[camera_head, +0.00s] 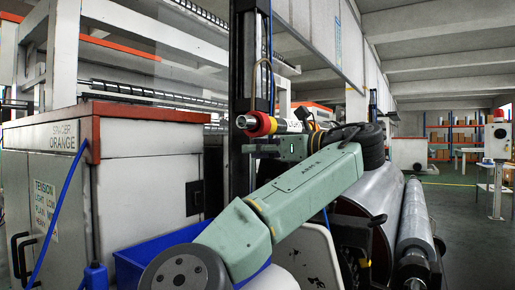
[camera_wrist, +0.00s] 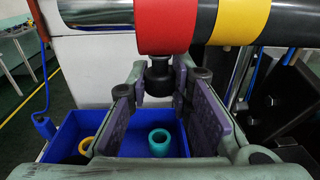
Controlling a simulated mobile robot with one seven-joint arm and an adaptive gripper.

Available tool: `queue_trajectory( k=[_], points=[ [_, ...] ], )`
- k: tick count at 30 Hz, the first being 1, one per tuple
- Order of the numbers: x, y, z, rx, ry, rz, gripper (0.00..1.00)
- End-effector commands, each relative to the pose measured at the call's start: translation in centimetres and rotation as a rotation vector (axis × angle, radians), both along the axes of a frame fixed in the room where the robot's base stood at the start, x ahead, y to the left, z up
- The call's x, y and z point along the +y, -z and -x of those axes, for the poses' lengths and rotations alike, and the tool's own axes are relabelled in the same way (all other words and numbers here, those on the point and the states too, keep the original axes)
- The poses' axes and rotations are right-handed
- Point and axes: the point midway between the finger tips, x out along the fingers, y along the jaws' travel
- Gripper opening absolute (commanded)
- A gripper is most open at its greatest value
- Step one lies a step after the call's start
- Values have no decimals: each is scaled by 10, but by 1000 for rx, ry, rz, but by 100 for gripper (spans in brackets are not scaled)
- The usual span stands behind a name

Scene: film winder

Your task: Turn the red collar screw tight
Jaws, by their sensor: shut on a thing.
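The red collar (camera_wrist: 165,25) sits around a dark shaft across the top of the wrist view. It also shows in the head view (camera_head: 261,124) at the shaft's end. Its black screw (camera_wrist: 160,78) hangs from the collar's underside, head down. My gripper (camera_wrist: 161,82) reaches up from below, with one finger on each side of the screw. It is shut on the screw head. The collar hides the screw's upper end, so I cannot tell how deep it sits. In the head view the screw is too small to make out.
A yellow collar (camera_wrist: 241,22) sits beside the red one on the shaft. Below is a blue bin (camera_wrist: 73,128) holding a teal ring (camera_wrist: 161,142) and a yellow ring (camera_wrist: 86,145). A cabinet (camera_head: 150,180) stands left; a large roller (camera_head: 375,190) lies right.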

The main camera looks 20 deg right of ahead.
Motion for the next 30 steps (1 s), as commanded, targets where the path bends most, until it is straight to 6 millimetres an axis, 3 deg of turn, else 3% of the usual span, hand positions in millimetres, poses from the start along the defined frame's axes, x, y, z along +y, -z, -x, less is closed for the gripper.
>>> queue_trajectory(
  k=[5,6,15,25,30],
  points=[
    [1,1,-1,3,-2,1,0],
    [1,1,-1,3,-2,1,22],
    [0,1,0,2,0,0,41],
    [1,1,0,1,10,1,41],
    [2,6,0,-1,103,3,41]
  ],
)
